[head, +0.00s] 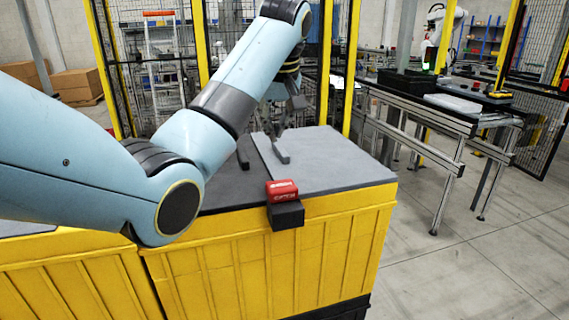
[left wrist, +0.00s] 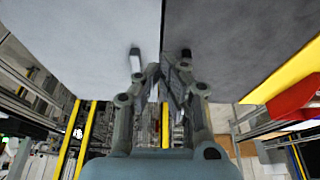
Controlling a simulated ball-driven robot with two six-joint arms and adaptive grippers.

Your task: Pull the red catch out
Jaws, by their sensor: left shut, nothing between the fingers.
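The red catch (head: 282,188) sits on a dark block (head: 286,214) at the front top edge of a yellow crate (head: 330,235). A red piece at the right edge of the left wrist view (left wrist: 292,99) looks like the same catch. My left gripper (head: 279,128) is above the crate's top, behind the catch and clear of it. It is shut and empty; its fingers (left wrist: 160,85) also show in the left wrist view. My right gripper is not in view.
The crate top has a light grey panel (head: 330,160) and a dark panel (head: 235,185), with a small upright bar (head: 281,152) near their seam. Yellow posts and mesh fencing stand behind. A conveyor table (head: 440,118) is to the right, with open floor before it.

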